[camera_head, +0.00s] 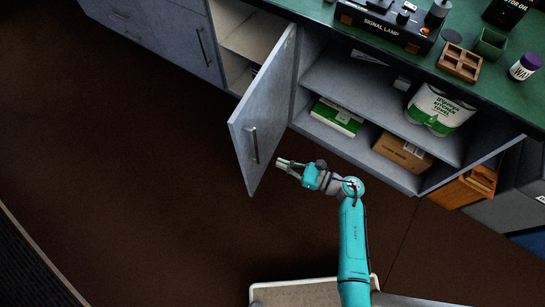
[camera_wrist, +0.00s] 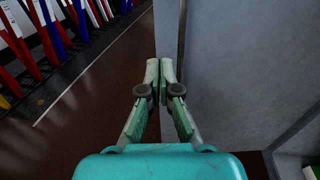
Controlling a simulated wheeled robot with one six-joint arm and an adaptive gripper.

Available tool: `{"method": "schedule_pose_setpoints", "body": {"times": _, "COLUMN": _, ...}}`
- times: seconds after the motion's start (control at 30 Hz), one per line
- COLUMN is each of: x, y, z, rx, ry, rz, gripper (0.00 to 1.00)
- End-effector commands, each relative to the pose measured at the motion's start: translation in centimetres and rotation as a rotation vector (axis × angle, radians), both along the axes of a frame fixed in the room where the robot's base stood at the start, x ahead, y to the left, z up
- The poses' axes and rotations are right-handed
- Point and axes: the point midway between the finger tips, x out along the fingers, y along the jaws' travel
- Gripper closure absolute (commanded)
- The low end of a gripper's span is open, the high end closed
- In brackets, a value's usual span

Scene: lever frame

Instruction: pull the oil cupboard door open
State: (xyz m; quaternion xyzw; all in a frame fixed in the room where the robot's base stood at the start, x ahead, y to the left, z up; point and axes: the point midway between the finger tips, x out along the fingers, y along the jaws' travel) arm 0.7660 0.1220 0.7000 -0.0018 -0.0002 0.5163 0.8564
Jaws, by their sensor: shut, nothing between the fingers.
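The oil cupboard door (camera_head: 268,100) is a grey panel that stands swung out from the cabinet, well open. Its bar handle (camera_head: 254,145) is on the visible face, near the free edge. My gripper (camera_head: 281,163) is shut and empty, just right of the door's lower free part in the head view. I cannot tell whether it touches the door. In the wrist view the shut fingertips (camera_wrist: 160,72) lie over a vertical grey edge, with a grey panel (camera_wrist: 235,65) to their right.
Left of the door is an open compartment (camera_head: 245,40) with a shelf. Right of it, open shelves hold a green-and-white box (camera_head: 337,116), paper towels (camera_head: 437,109) and a carton (camera_head: 403,151). The dark floor (camera_head: 120,170) to the left is clear.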

Motion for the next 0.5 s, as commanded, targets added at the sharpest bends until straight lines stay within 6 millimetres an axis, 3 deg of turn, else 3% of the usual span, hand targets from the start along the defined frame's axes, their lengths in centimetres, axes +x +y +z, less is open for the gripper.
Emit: {"method": "schedule_pose_setpoints", "body": {"times": 0.5, "x": 4.1, "y": 8.0, "z": 0.1, "rx": 0.002, "ry": 0.002, "rz": 0.002, "gripper": 1.0}}
